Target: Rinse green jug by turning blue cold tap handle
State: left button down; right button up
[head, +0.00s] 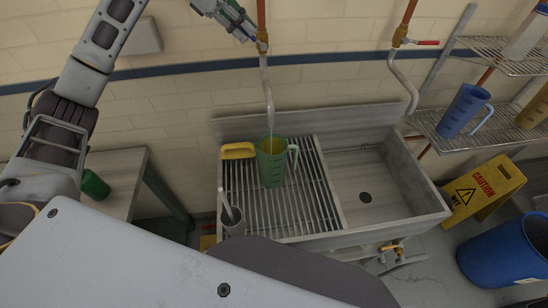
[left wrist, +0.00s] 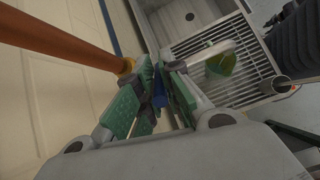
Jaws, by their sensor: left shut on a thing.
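The green jug (head: 272,165) stands upright on the slatted rack of the sink, its handle to the right. Its mouth is under the left spout (head: 267,95), and a thin pale stream seems to run from the spout into it. The jug also shows in the left wrist view (left wrist: 222,64). My left gripper (head: 243,27) is at the left tap on the wall, beside the copper pipe. In the left wrist view its green-padded fingers are closed on the blue tap handle (left wrist: 158,88), which they mostly hide. My right gripper is not in view.
A second tap with a red handle (head: 427,43) is on the right pipe, over the empty basin (head: 365,178). A yellow brush (head: 238,151) and a grey cup (head: 233,222) are on the rack. A wire shelf holds a blue jug (head: 464,110). A yellow caution sign (head: 482,190) stands right.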

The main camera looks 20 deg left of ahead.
pick_arm(q)
jog(key=shift+w+d+g+y, duration=0.15)
jog(key=shift+d+g+y, duration=0.25)
jog(key=shift+y, duration=0.2)
jog(key=shift+r, duration=0.1)
dwell(2.5)
jog(key=shift+a, duration=0.1)
dwell(0.5)
jog(key=shift+a+f+h+b, duration=0.1)
jog(key=shift+f+h+b, duration=0.15)
jog(key=shift+b, duration=0.55)
jog(key=h+b, duration=0.1)
jog(key=b, duration=0.2)
jog(key=a+f+t+h+b, duration=0.1)
jog(key=b, duration=0.2)
jog(key=s+t+h+b, duration=0.1)
jog(key=b, duration=0.2)
jog(key=shift+a+f, duration=0.25)
dwell(0.3)
